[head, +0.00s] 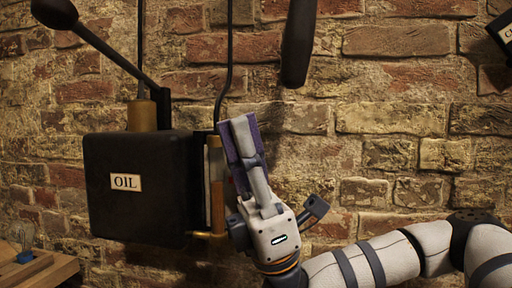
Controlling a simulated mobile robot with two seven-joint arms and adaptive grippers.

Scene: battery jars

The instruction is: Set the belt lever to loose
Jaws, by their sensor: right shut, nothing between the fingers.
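My right gripper (238,124) points up in front of the brick wall, its fingers together with nothing seen between them. It is just right of the sight-glass tube on the black OIL box (135,205); I cannot tell whether they touch. A long dark rounded bar (298,45) hangs down from the top edge, above and right of the fingertips and apart from them. No label marks either as the belt lever. My left gripper is out of view.
A dark labelled box (504,30) is cut off at the upper right; its text is unreadable. A wooden piece (38,270) shows at the lower left. A thin dark cable (228,60) runs up the wall.

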